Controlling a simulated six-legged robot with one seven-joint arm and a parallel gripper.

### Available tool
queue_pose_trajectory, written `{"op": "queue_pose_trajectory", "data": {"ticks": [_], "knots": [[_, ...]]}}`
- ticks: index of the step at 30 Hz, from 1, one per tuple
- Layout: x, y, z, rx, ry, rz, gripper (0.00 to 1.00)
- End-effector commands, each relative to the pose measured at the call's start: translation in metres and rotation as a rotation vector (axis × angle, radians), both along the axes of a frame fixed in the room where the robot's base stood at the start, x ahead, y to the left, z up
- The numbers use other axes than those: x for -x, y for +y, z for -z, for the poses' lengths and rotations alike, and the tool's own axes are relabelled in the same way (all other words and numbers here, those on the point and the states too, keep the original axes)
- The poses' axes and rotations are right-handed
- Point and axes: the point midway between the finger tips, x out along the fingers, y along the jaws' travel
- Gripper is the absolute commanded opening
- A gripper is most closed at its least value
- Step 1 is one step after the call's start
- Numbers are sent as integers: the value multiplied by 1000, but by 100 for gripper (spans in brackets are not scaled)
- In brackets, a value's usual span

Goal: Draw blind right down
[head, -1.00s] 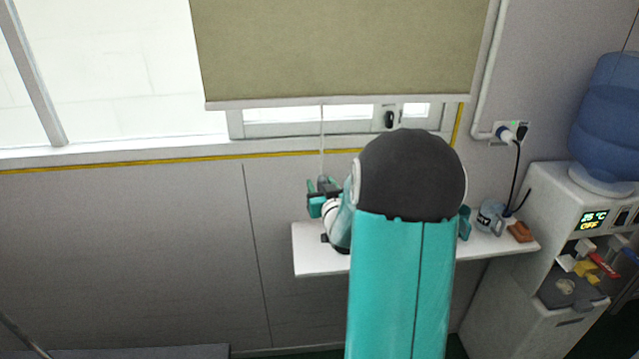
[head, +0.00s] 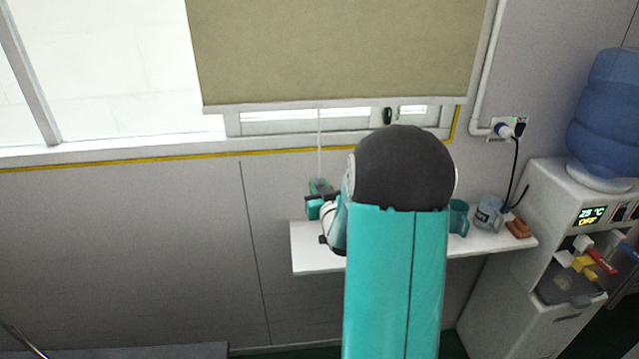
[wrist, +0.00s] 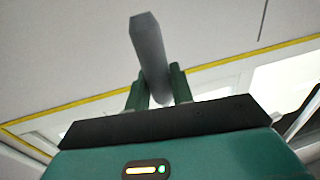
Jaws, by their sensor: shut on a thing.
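The olive-beige roller blind (head: 340,55) hangs over the right part of the window. Its pale bottom bar (head: 330,104) is a little above the sill, with a narrow strip of window showing below it. A thin pale cord (head: 319,140) runs from the bar down to my gripper (head: 319,190), which is left of my arm, above the shelf's left end. In the wrist view, my gripper (wrist: 157,84) is shut on a grey pull (wrist: 149,45) at the cord's end. My arm hides part of the wall and shelf.
A white shelf (head: 315,258) is fixed under the window. On its right part are a teal cup (head: 458,216), a clear mug (head: 489,213) and a brown object (head: 519,228). A water dispenser (head: 545,200) stands at the right. The wall left of my gripper is clear.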

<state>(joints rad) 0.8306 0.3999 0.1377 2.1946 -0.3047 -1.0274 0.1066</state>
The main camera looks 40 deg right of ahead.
Motion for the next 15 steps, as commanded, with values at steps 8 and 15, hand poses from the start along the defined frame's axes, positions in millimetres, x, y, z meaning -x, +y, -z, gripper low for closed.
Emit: {"op": "queue_pose_trajectory", "data": {"ticks": [8, 15], "knots": [[-1, 0, 31, 0, 1, 1, 0], [-1, -1, 30, 1, 0, 1, 0]]}}
